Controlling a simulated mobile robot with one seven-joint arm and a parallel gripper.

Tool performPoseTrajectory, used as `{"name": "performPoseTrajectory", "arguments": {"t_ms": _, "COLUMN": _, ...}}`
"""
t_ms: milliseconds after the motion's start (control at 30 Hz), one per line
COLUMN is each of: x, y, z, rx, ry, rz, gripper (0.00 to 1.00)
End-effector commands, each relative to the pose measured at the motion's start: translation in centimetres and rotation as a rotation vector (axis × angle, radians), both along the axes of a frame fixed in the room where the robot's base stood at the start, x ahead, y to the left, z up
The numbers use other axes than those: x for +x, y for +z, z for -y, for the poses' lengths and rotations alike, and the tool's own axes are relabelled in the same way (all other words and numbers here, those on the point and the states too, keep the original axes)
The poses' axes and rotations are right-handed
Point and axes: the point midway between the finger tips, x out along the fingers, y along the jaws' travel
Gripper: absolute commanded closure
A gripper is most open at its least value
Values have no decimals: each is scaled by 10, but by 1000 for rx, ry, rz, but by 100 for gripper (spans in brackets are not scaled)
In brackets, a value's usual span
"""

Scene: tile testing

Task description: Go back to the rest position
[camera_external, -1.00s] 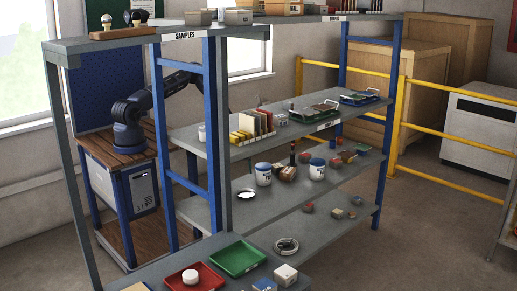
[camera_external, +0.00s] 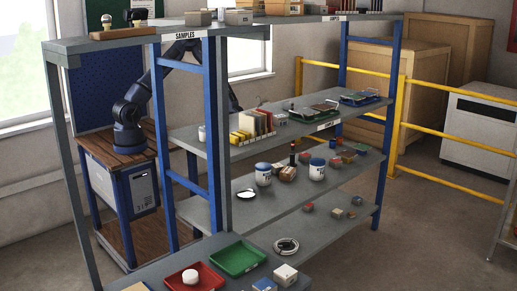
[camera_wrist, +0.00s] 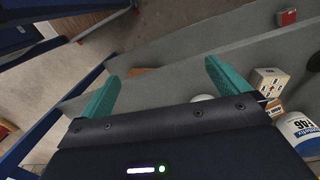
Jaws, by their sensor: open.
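My gripper (camera_wrist: 160,72) is open in the wrist view, its two teal fingers wide apart with nothing held between them. It points down over grey shelf boards (camera_wrist: 185,75) and the floor. In the external view my dark arm rises from its base on the wooden-topped cabinet (camera_external: 88,147) and bends behind the upper part of the blue-posted rack (camera_external: 213,130). The forearm comes down behind the post, and the gripper itself is hidden there.
In the wrist view a white and blue jar (camera_wrist: 299,130) and a pale block (camera_wrist: 267,82) lie close to the right finger. A red block (camera_wrist: 287,17) is farther off. The middle shelf holds upright tile samples (camera_external: 252,124). A yellow rail (camera_external: 400,110) stands behind.

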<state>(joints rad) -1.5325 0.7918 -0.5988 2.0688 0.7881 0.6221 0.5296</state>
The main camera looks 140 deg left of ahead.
Motion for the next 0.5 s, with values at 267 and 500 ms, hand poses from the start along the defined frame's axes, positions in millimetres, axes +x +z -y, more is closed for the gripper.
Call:
{"name": "performPoseTrajectory", "arguments": {"t_ms": 267, "x": -27, "y": 75, "z": -17, "rx": 114, "ry": 165, "rz": -121, "gripper": 0}}
{"name": "performPoseTrajectory", "arguments": {"t_ms": 500, "x": -35, "y": 148, "z": -11, "rx": 209, "ry": 302, "rz": -170, "gripper": 0}}
